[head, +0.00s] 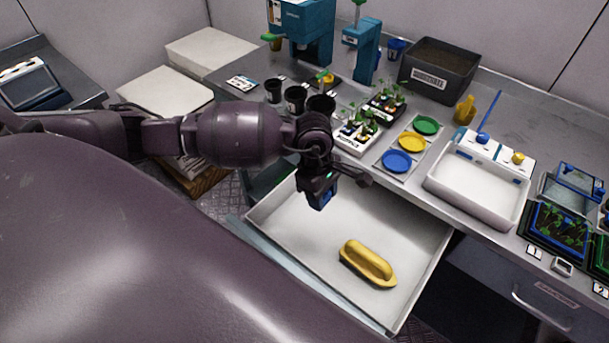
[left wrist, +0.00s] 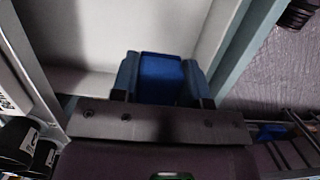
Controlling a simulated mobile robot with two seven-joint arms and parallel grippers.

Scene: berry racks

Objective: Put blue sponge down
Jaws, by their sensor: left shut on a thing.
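The blue sponge (head: 321,196) is in my left gripper (head: 318,195), over the back left part of an open white drawer (head: 300,221). In the left wrist view the sponge (left wrist: 160,78) sits between the two fingers of the left gripper (left wrist: 162,82), which are shut on it. The white drawer floor (left wrist: 95,35) shows beyond it. I cannot tell whether the sponge touches the drawer floor. My right gripper is not in view.
A yellow handled tool (head: 367,263) lies in the drawer, right of the gripper. The drawer's middle is clear. The counter above holds black pots (head: 295,98), coloured discs (head: 397,161), a white basin (head: 478,190) and a dark bin (head: 438,72).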

